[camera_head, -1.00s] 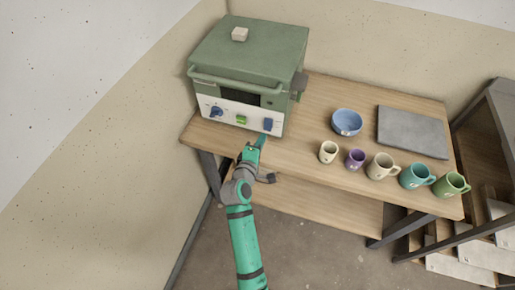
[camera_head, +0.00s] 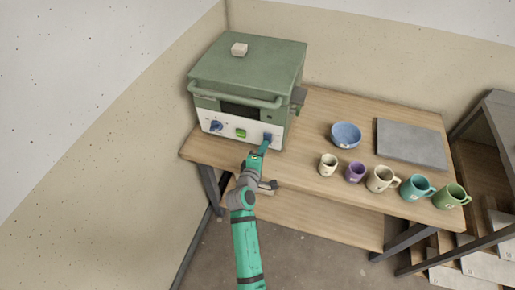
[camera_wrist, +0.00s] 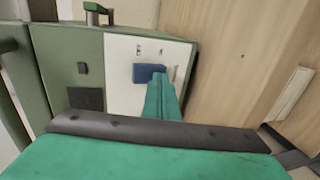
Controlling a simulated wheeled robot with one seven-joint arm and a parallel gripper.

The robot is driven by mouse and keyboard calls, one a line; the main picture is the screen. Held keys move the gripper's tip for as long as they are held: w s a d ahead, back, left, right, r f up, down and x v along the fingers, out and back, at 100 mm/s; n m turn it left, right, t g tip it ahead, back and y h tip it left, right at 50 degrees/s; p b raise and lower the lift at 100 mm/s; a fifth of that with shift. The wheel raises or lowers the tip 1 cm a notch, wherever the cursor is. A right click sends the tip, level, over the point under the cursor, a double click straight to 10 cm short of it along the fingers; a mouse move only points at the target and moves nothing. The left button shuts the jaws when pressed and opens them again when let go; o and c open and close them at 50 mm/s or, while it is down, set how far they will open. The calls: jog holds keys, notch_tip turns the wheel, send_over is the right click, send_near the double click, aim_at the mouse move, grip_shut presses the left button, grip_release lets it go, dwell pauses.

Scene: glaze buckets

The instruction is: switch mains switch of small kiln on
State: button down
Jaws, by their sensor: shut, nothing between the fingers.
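The small kiln (camera_head: 250,68) is a green box with a front handle and a white control panel (camera_head: 228,129), standing at the left end of the wooden table. The panel carries a dark blue knob (camera_head: 216,126), a green switch (camera_head: 241,133) and a blue switch (camera_head: 268,136) at its right end. My gripper (camera_head: 265,146) is shut and empty, its tip at the blue switch. In the wrist view the fingers (camera_wrist: 161,92) overlap the lower right part of the blue switch (camera_wrist: 146,73). I cannot tell whether they touch it, nor which way it is set.
Right of the kiln are a blue bowl (camera_head: 346,135), a grey slab (camera_head: 410,142) and several mugs (camera_head: 381,180) along the front edge. The table (camera_head: 300,165) is bare between kiln and mugs.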

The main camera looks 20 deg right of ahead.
jog(key=shift+d, duration=0.1)
jog(key=shift+s+d, duration=0.1)
jog(key=shift+d, duration=0.05)
jog(key=shift+s+a+f, duration=0.15)
jog(key=shift+s+a, duration=0.1)
jog(key=shift+a, duration=0.15)
jog(key=s+a+f+m+y, duration=0.1)
jog(key=s+a+f+y, duration=0.15)
jog(key=s+a, duration=0.55)
jog(key=s+a+f+m+t+y, duration=0.1)
jog(key=s+a+f+y, duration=0.15)
jog(key=s, duration=0.85)
jog(key=s+a+f+y, duration=0.25)
jog(key=s+a, duration=0.35)
jog(key=s, duration=0.4)
jog(key=s+a+r+m+t+y, duration=0.1)
jog(key=s+r+m, duration=0.3)
jog(key=s, duration=0.4)
jog(key=s+a+r+m, duration=0.4)
jog(key=s+r, duration=0.2)
jog(key=s, duration=0.1)
jog(key=shift+s+a+r+m+t+y, duration=0.2)
jog(key=shift+s+r+m+t+y, duration=0.15)
jog(key=shift+r+m+t, duration=0.05)
